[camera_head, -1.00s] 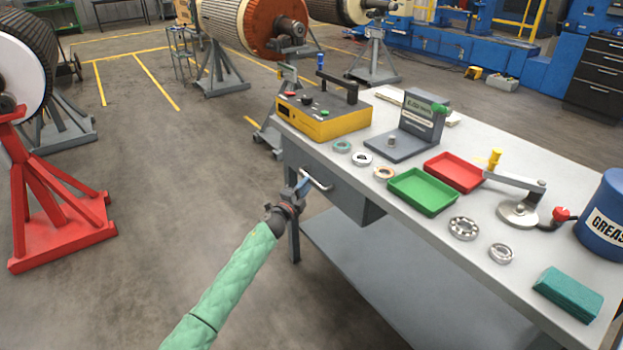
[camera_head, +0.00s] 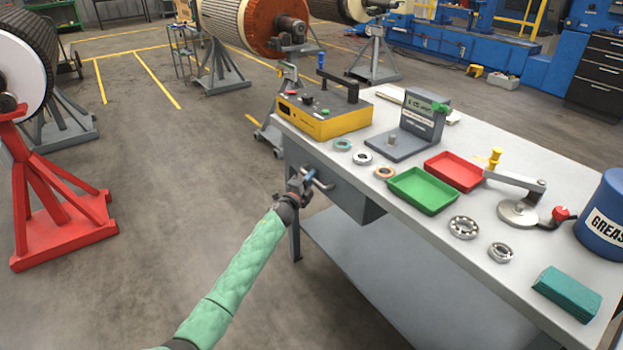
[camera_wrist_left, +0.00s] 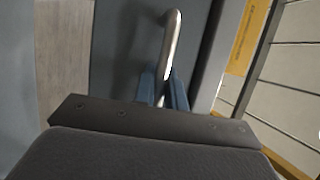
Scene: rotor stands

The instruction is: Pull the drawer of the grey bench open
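The grey bench (camera_head: 400,225) stands at the right with a grey drawer (camera_head: 345,195) under its top; the drawer looks shut. Its metal bar handle (camera_head: 325,186) sticks out from the front. My left gripper (camera_head: 312,178) is at the handle's left part. In the left wrist view the handle (camera_wrist_left: 171,45) runs between the two blue fingers (camera_wrist_left: 163,90), which are close on both sides of it and look shut on it. The finger contact is partly hidden by the gripper body. My right gripper is not in view.
On the bench top (camera_head: 545,240) are a yellow box (camera_head: 325,122), a green tray (camera_head: 422,191), a red tray (camera_head: 455,171), bearing rings and a blue grease can (camera_head: 605,215). A red stand (camera_head: 65,200) is at the left. The floor (camera_head: 180,170) before the drawer is clear.

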